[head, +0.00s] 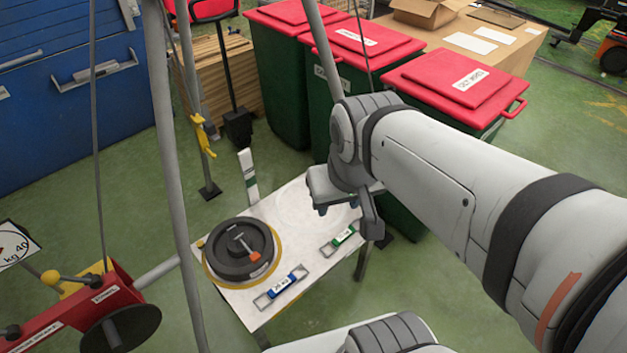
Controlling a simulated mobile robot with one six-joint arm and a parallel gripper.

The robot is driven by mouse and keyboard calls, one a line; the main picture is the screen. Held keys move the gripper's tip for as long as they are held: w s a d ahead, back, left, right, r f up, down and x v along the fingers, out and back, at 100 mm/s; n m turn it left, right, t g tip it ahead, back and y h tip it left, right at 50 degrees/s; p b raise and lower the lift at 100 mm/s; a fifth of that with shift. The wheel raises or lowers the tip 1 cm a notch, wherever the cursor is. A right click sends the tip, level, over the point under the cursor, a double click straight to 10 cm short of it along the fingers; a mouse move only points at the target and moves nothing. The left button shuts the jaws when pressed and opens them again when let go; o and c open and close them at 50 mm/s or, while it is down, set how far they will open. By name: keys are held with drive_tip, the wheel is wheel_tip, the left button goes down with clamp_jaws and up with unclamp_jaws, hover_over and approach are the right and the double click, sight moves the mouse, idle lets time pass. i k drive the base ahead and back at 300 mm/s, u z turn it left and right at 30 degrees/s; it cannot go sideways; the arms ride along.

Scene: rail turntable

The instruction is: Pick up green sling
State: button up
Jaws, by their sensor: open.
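The green sling (342,237) lies on the right part of a small white-topped table (238,302). It is a short green band with a white label and a grey loop at each end. A similar blue sling (282,285) lies nearer and to its left. My gripper (346,213) is open and appears empty, just behind and above the green sling in the picture. The exact height of its fingers above the table cannot be told. My arm hides part of the table's right side.
A dark round turntable (240,250) with an orange-tipped handle fills the table's left. A grey pole (175,170) and a thin cable stand close by. Red-lidded green bins (450,90) are behind. A red device (85,310) is at lower left.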

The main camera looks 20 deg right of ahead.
sight(344, 236)
drive_tip(key=u, duration=2.2)
drive_tip(key=k, duration=1.6)
drive_tip(key=z, duration=0.85)
drive_tip(key=i, duration=1)
